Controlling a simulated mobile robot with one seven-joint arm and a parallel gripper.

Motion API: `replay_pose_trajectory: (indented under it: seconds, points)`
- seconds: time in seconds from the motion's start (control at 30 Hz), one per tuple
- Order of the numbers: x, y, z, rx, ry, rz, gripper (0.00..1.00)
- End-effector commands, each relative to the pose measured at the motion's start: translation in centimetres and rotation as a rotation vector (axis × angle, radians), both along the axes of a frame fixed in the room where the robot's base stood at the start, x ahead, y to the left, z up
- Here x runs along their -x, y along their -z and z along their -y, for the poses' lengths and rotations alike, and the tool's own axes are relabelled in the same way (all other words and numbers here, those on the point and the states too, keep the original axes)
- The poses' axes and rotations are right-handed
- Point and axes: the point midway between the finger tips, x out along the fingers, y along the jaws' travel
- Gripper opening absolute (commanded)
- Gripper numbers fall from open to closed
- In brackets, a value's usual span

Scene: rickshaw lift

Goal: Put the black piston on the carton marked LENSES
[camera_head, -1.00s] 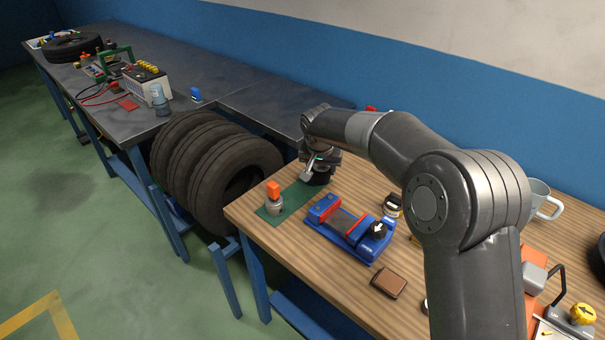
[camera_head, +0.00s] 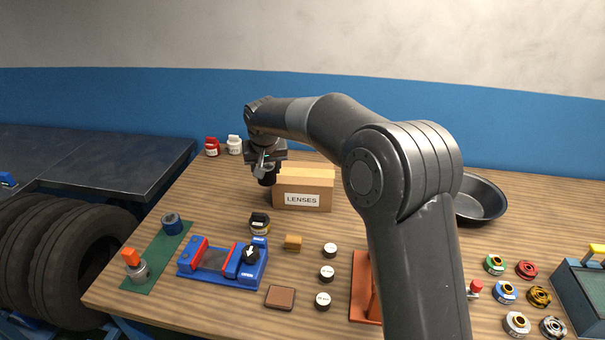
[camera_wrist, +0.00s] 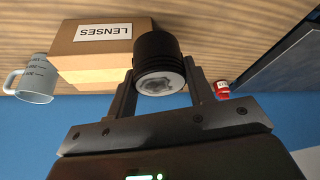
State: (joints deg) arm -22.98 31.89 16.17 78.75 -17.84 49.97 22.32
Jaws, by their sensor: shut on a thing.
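The black piston (camera_wrist: 157,47), a dark cylinder with a pale, rough end face, is between the fingers of my gripper (camera_wrist: 160,76). My gripper (camera_head: 265,160) is shut on it and also shows in the head view, with the piston (camera_head: 267,179) dark below it. The tan carton marked LENSES (camera_head: 290,187) stands on the wooden bench. The piston is at the carton's left end in the head view, overlapping its edge in the picture; I cannot tell whether they touch. In the wrist view the carton (camera_wrist: 90,60) appears upside down beside the piston.
Red (camera_head: 212,146) and white (camera_head: 235,145) bottles stand behind at the left. A blue vise (camera_head: 222,262), a green mat (camera_head: 150,262) and several small jars are in front. A dark bowl (camera_head: 482,200) lies right of my arm. A mug (camera_wrist: 35,80) shows in the wrist view.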

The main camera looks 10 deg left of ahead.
Motion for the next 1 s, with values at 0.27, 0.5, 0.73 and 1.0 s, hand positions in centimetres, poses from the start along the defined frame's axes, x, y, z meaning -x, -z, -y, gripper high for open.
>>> replay_pose_trajectory:
  seconds: [0.27, 0.5, 0.73, 1.0]
  points:
    - [-5.4, -3.4, 13.9, -0.004, 0.109, 0.003, 0.22]
    - [-7.1, -5.4, 22.6, -0.006, 0.168, 0.006, 0.22]
    - [-7.6, -5.7, 25.0, -0.007, 0.184, 0.008, 0.22]
    - [-8.8, -2.3, 19.6, -0.006, 0.180, 0.005, 0.22]
